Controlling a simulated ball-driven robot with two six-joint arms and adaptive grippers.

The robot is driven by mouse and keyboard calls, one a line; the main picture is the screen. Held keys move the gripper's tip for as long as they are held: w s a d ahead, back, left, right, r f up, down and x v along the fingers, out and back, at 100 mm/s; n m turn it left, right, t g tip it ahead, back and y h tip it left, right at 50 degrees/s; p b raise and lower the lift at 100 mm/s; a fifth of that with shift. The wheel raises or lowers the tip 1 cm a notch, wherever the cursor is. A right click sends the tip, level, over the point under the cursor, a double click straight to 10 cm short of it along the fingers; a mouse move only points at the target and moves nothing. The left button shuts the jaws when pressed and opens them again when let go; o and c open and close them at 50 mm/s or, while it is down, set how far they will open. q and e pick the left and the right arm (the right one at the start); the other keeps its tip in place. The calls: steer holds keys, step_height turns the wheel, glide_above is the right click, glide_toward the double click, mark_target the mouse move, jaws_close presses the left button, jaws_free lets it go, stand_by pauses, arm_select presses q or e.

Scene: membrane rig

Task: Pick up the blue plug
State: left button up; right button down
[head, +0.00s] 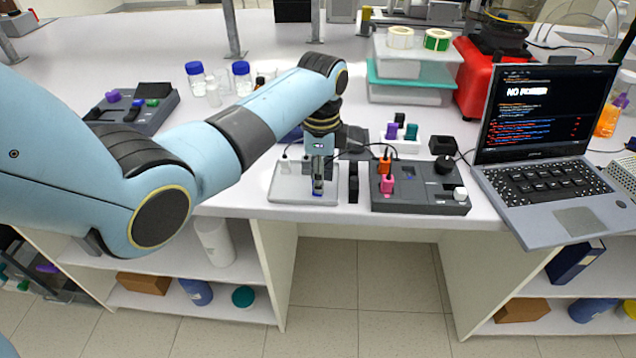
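My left gripper (318,188) points straight down over a shallow light tray (285,184) near the front edge of the bench. A small blue piece, likely the blue plug (317,194), shows at its fingertips, low over the tray. The fingers look close together and hide most of it. I cannot tell whether they grip it or stand around it. My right gripper is not in view.
Right of the tray is a grey box (418,200) with an orange plug (384,164) and a pink plug (387,185). Behind it, a white holder (402,147) carries several plugs. A laptop (540,150) stands at the right.

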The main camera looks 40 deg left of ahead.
arm_select(q)
steer(key=shift+f, duration=0.85)
steer(key=c, duration=0.5)
steer(key=shift+r, duration=0.1)
step_height(320, 180, up, 4)
steer(key=shift+w+f, duration=0.1)
steer(key=d+r+b, duration=0.1)
steer(key=d+r, duration=0.2)
steer(key=d, duration=0.2)
steer(key=w+d+r+b, duration=0.1)
steer(key=d+r, duration=0.3)
steer(key=d, duration=0.2)
steer(key=shift+d, duration=0.3)
